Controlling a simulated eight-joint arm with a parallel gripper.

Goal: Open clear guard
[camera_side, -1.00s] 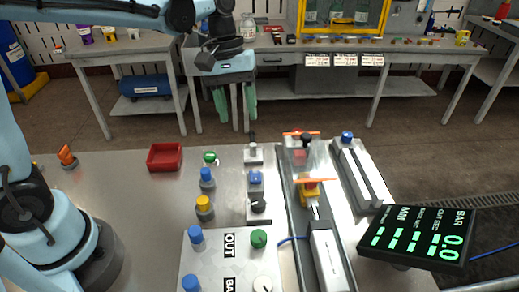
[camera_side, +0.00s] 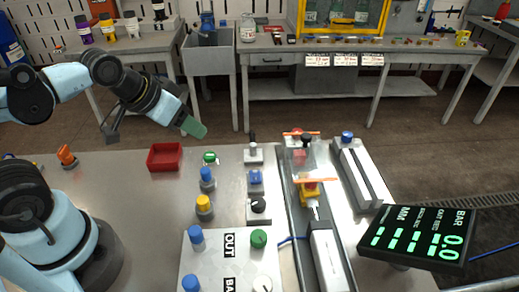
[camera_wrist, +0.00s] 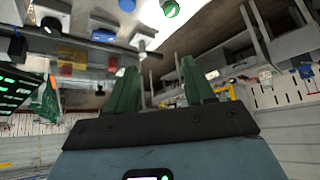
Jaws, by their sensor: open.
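The clear guard (camera_side: 315,160) stands over the track at the centre right in the side view, with orange strips at its far and near edges. A red block shows through it, and a yellow part (camera_side: 310,195) sits at its near end. My gripper (camera_side: 193,127) is left of the guard and well apart from it, above the far edge of the table. Its green fingers show in the wrist view (camera_wrist: 157,75), spread apart with nothing between them. In the wrist view I cannot clearly make out the guard.
A red tray (camera_side: 164,157) lies on the table below my gripper. Blue and yellow knobs, switches and a panel (camera_side: 210,262) stand left of the track. A grey rail (camera_side: 361,175) and a display (camera_side: 418,238) reading 0.0 BAR stand to the right.

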